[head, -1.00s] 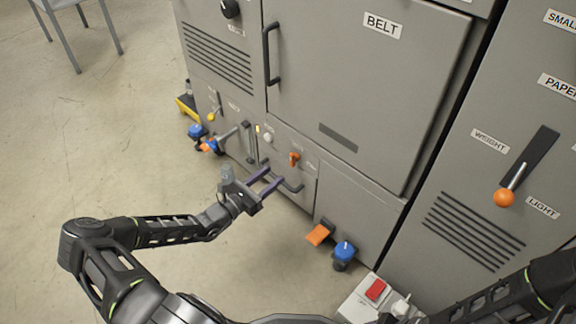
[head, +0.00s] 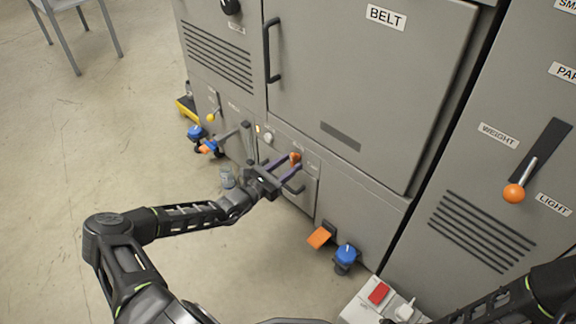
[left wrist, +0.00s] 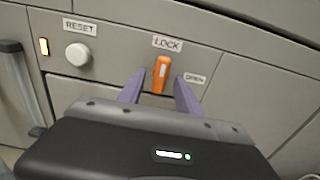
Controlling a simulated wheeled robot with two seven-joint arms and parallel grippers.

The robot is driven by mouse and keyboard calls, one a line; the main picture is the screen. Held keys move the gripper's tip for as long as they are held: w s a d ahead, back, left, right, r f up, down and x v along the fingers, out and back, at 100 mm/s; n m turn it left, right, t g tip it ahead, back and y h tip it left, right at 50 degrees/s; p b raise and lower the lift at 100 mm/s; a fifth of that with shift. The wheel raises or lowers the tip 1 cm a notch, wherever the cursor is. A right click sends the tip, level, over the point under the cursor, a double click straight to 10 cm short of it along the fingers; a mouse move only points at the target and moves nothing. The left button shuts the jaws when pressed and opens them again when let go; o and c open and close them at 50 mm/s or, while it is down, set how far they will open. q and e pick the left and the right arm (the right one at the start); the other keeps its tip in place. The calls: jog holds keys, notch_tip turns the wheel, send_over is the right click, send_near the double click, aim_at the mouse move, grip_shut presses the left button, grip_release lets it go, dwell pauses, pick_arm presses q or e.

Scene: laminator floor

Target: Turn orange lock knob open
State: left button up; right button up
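The orange lock knob (head: 295,158) is on the grey machine's lower panel. In the left wrist view the knob (left wrist: 161,74) stands roughly upright below the LOCK label (left wrist: 167,43), with the OPEN label (left wrist: 195,79) to its right. My left gripper (head: 284,164) is open, its purple fingers pointing at the panel. In the left wrist view the fingers lie on either side of the knob, with a gap to each. I cannot tell how deep the fingers reach around it. My right gripper is not in view; part of my right arm shows at lower right.
A white RESET button (left wrist: 78,55) and a small lit lamp (left wrist: 44,46) are left of the knob. An orange pedal (head: 320,237) and a blue knob (head: 346,255) sit low to the right. Open floor lies left.

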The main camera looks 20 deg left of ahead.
pick_arm(q)
grip_shut()
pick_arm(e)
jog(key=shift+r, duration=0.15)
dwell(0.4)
